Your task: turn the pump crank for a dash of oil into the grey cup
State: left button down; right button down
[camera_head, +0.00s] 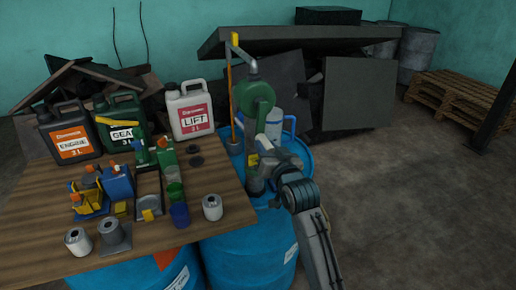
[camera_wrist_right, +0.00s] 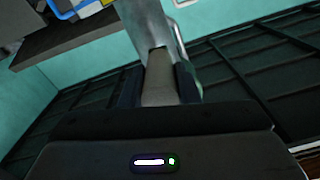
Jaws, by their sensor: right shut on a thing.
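The green rotary pump (camera_head: 260,100) stands upright on a blue drum (camera_head: 250,255), with a grey bent pipe at its top. My right gripper (camera_head: 262,167) is at the lower front of the pump, over the drum. In the wrist view the right fingers (camera_wrist_right: 158,82) are shut on a grey tapered bar (camera_wrist_right: 158,72), which seems to be the pump's crank; a shiny grey metal part lies beyond it. A dark grey cup-like thing (camera_head: 114,236) is on the table's front left; I cannot tell whether it is the grey cup. My left gripper is not in view.
A blue-handled jug (camera_head: 276,122) stands right behind the pump.

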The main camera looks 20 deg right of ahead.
jog(key=shift+a+r+m+p, duration=0.3)
jog(key=shift+a+m+p, duration=0.1)
jog(key=shift+a, duration=0.15)
jog(key=shift+a+m+p, duration=0.4)
jog(key=shift+a+m, duration=0.05)
jog(key=shift+m, duration=0.25)
jog(key=c, duration=1.4)
grip_release()
jog(key=o, duration=0.3)
pick_arm(q)
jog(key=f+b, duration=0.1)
jog(key=b, duration=0.2)
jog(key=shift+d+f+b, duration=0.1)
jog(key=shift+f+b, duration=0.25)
pick_arm(e)
jog(key=s, duration=1.1)
jog(key=shift+d, duration=0.2)
